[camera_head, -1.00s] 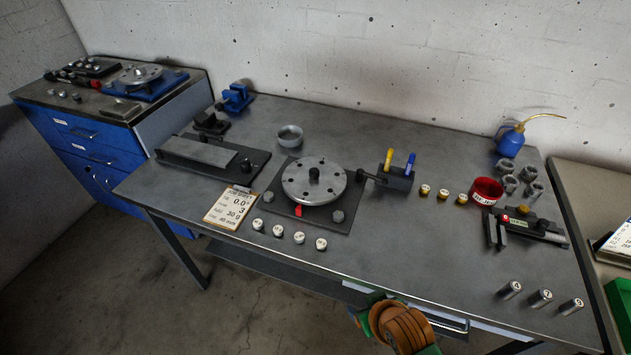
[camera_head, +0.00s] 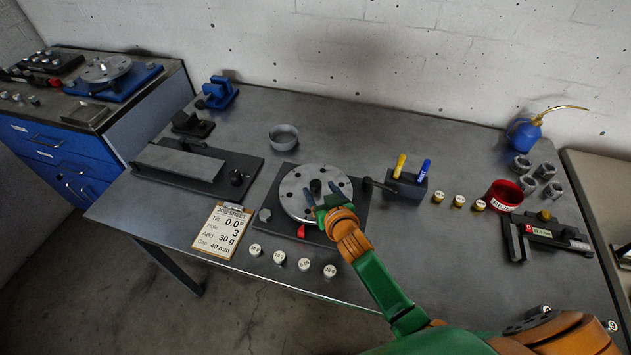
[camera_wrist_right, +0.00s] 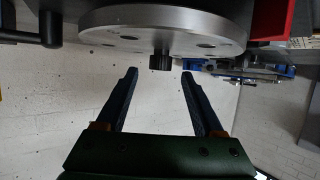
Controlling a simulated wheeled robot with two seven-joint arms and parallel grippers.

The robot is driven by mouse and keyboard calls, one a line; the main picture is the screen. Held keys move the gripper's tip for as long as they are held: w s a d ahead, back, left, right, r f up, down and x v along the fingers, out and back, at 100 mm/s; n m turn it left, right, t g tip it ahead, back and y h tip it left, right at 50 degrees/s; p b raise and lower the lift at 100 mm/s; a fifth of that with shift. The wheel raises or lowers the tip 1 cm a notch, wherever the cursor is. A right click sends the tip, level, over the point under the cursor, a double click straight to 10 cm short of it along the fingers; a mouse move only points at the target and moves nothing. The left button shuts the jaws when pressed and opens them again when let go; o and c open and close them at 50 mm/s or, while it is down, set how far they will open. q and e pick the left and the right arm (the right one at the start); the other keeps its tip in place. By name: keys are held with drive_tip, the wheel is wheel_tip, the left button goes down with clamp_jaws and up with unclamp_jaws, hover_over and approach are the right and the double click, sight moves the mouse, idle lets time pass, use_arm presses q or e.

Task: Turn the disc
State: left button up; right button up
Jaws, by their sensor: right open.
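The disc (camera_head: 297,185) is a round silver plate with holes and a dark central knob (camera_head: 316,186). It sits on a dark base plate (camera_head: 353,227) in the middle of the bench, with a red pointer (camera_head: 301,231) at its front edge. My right gripper (camera_head: 322,196) is at the disc's front right, close to the knob. In the right wrist view the disc (camera_wrist_right: 150,22) and its knob (camera_wrist_right: 160,60) show beyond the fingertips (camera_wrist_right: 159,72), which are apart with the knob between their lines. I cannot tell if they touch it. My left gripper is not in view.
A job sheet (camera_head: 222,228) lies left of the base plate, with several labelled white weights (camera_head: 279,257) in front. A holder (camera_head: 406,186) with yellow and blue tools stands right, near a red bowl (camera_head: 504,195). A grey bowl (camera_head: 284,137) stands behind.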

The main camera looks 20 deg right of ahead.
sight(316, 186)
drive_tip(key=shift+b+x, duration=0.3)
drive_tip(key=shift+x, duration=1.4)
drive_tip(key=shift+s+r, duration=0.15)
drive_tip(key=shift+s, duration=0.2)
drive_tip(key=c, duration=0.6)
clamp_jaws()
